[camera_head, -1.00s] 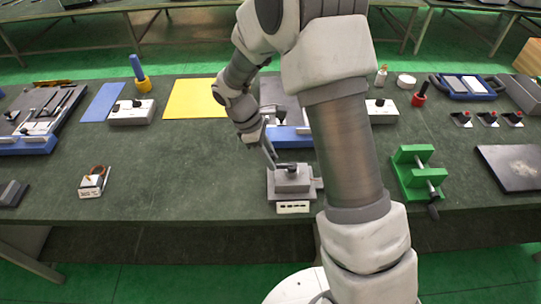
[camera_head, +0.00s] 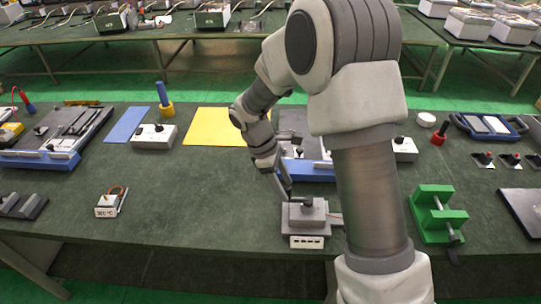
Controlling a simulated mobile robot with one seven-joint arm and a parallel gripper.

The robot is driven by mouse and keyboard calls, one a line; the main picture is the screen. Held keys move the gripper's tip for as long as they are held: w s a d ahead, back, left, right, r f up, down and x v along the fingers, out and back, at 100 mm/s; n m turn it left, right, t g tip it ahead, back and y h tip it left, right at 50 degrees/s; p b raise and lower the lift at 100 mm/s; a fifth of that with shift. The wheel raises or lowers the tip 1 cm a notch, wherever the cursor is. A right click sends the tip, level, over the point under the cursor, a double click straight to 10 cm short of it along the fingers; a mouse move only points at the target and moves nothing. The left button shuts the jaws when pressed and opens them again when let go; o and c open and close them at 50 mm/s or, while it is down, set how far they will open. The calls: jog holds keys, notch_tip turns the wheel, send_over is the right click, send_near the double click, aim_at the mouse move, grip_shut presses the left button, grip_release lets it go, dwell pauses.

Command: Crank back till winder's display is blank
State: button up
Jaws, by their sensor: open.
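The winder appears to be the grey box (camera_head: 305,218) near the table's front edge, with a dark knob or handle on top. Its white front display (camera_head: 306,242) shows small dark marks too small to read. My gripper (camera_head: 284,190) is open and points down at the back left of the winder's top. Its fingertips overlap the dark top part in this view. I cannot tell whether they touch the handle, and the crank's exact shape is partly hidden.
A green fixture (camera_head: 437,222) with a rod stands right of the winder. A yellow sheet (camera_head: 214,127) and a blue-edged tray (camera_head: 310,171) lie behind. Bare table lies left of the winder.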

jog(key=v, duration=1.5)
jog(key=s+d+r+m+t+y, duration=0.2)
jog(key=s+d+r+m+t, duration=0.1)
jog(key=s+d+r+m, duration=0.5)
jog(key=s+d+m+t+y, duration=0.1)
jog(key=s+m+t, duration=0.1)
jog(key=s, duration=0.5)
jog(key=s+d+m+t+y, duration=0.1)
jog(key=s+d+m+t, duration=0.1)
jog(key=s+m, duration=0.2)
jog(key=s, duration=0.3)
jog(key=shift+d+r, duration=0.25)
jog(key=shift+r, duration=0.05)
